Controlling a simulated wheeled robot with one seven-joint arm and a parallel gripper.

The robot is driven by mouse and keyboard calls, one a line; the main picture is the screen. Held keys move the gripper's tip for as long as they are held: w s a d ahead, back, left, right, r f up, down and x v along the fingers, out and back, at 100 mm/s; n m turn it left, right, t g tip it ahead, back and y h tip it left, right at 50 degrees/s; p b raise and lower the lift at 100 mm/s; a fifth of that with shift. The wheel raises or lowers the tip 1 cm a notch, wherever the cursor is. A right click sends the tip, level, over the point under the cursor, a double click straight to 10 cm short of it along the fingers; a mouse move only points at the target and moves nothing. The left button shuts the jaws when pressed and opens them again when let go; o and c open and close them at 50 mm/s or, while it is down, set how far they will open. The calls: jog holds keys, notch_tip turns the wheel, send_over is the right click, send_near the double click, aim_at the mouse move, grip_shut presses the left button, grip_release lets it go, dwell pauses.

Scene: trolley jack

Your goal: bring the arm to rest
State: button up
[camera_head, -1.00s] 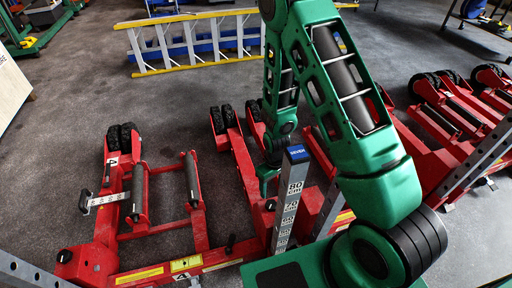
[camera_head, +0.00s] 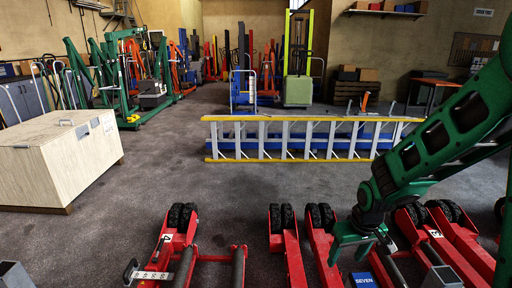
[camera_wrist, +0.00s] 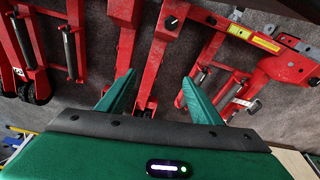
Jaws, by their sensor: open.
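My green arm (camera_head: 450,125) reaches in from the right edge of the head view, with its lower end above the red trolley jacks. My gripper (camera_head: 362,255) points down there with its fingers apart and nothing visibly held. In the wrist view, the two green fingers (camera_wrist: 158,82) are spread, with red jack frames and grey floor beyond them. One red jack (camera_head: 178,240) with black wheels stands at bottom centre-left. More red jack frames (camera_head: 285,245) stand beside it, and others (camera_head: 455,240) lie partly behind my arm. Whether the fingers touch any frame cannot be told.
A pale wooden crate (camera_head: 60,155) stands at left. Open floor (camera_head: 170,165) lies between crate and ladder.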

jog(key=s+d+r+m+t, duration=0.15)
jog(key=s+r, duration=0.25)
jog(key=r, duration=0.4)
jog(key=s+d+r+t, duration=0.1)
jog(key=s+d+r, duration=0.1)
jog(key=s+r, duration=0.45)
jog(key=s+d+m+g, duration=0.5)
jog(key=s+d, duration=0.6)
jog(key=s, duration=0.4)
jog(key=shift+d+f+m, duration=0.15)
jog(key=shift+f+m, duration=0.2)
jog(key=shift+m, duration=0.5)
jog(key=shift+w, duration=0.1)
jog(key=shift+w+f, duration=0.25)
jog(key=shift+w, duration=0.35)
